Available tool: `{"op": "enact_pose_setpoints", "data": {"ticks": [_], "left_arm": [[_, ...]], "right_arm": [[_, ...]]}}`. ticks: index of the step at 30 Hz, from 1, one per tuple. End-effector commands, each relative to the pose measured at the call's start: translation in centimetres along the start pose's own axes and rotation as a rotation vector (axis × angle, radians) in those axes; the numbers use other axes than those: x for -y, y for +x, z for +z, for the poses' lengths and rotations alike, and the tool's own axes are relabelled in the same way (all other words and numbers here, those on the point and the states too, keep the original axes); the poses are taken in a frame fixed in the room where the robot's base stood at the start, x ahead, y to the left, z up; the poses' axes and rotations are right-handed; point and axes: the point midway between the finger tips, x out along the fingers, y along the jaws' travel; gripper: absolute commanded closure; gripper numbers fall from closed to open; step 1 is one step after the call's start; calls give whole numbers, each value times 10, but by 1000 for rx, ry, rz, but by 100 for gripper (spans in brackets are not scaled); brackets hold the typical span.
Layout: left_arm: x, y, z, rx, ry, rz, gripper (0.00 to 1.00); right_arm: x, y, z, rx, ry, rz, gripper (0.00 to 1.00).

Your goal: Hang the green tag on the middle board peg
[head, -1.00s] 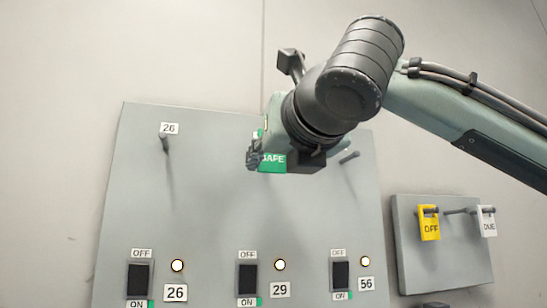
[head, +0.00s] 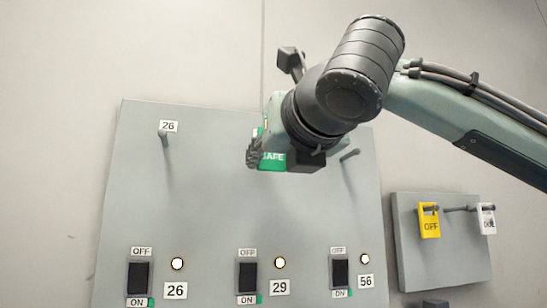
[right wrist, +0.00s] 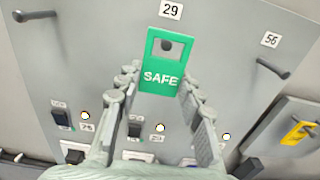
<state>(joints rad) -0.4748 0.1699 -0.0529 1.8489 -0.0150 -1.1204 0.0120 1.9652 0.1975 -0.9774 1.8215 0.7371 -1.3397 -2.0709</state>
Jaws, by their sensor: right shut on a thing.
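The green tag (right wrist: 161,75), marked SAFE, is upright between the fingertips of my right gripper (right wrist: 158,88) in the right wrist view. The gripper is shut on it. A dark round end, apparently the middle board peg (right wrist: 166,45), shows in the tag's hole below the 29 label. I cannot tell whether it is through the hole or only behind it. In the head view the tag (head: 273,161) is partly covered by my right gripper (head: 256,153), which hides the middle peg. My left gripper is not in view.
The grey board (head: 220,205) has an empty left peg (head: 164,139) and an empty right peg (head: 349,155). Switches and lit lamps run along its bottom. A smaller board (head: 450,265) at right holds a yellow tag (head: 429,222) and a white tag (head: 487,220).

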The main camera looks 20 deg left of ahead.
Motion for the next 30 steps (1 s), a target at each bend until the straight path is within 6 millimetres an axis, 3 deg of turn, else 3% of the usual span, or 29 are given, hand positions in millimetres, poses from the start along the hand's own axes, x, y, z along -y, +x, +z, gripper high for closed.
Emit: {"op": "enact_pose_setpoints", "data": {"ticks": [30], "left_arm": [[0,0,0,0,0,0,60]], "right_arm": [[0,22,0,0,-1,0,93]]}}
